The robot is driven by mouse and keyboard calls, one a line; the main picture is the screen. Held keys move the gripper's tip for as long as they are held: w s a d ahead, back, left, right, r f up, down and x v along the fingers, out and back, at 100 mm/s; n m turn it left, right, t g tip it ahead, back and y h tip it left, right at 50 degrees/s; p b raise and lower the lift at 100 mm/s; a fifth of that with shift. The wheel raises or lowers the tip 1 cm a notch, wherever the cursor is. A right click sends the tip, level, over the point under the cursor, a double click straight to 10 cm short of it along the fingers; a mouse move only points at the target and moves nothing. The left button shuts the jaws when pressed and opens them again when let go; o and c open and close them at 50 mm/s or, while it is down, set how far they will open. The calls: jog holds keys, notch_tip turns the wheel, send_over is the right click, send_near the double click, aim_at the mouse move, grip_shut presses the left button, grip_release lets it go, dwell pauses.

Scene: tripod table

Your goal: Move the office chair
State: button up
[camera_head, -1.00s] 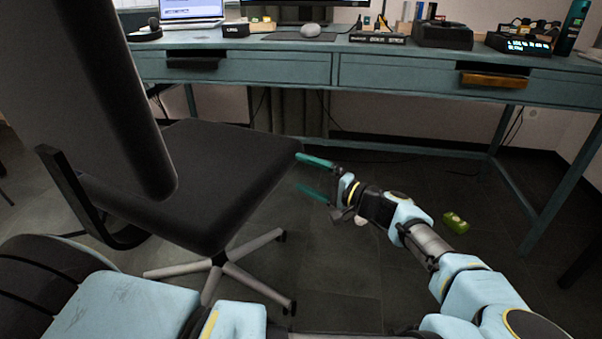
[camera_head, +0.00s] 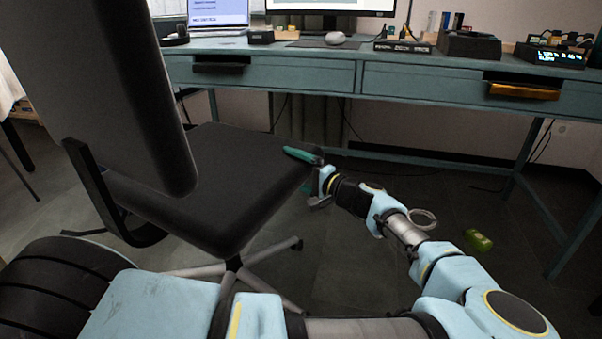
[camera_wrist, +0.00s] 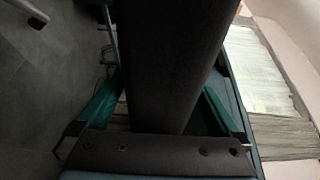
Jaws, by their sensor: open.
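The dark office chair (camera_head: 220,180) stands in the left half of the head view, with its tall backrest (camera_head: 105,90) towards me and its grey star base on the floor. My gripper (camera_head: 307,172) is at the right edge of the seat. One green finger shows over the top of the seat edge; the other is mostly hidden by the seat. In the wrist view, the seat edge (camera_wrist: 175,60) lies between the two spread green fingers of my gripper (camera_wrist: 160,108), with a visible gap at the fingertips.
A teal desk (camera_head: 420,82) with drawers stands behind the chair, bearing a laptop (camera_head: 218,14), a monitor and small items. A green object (camera_head: 477,240) lies on the floor at the right. Floor between chair and desk leg is mostly clear.

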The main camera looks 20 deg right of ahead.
jog(key=shift+w, duration=0.1)
jog(key=shift+c, duration=0.4)
grip_shut()
dwell(0.4)
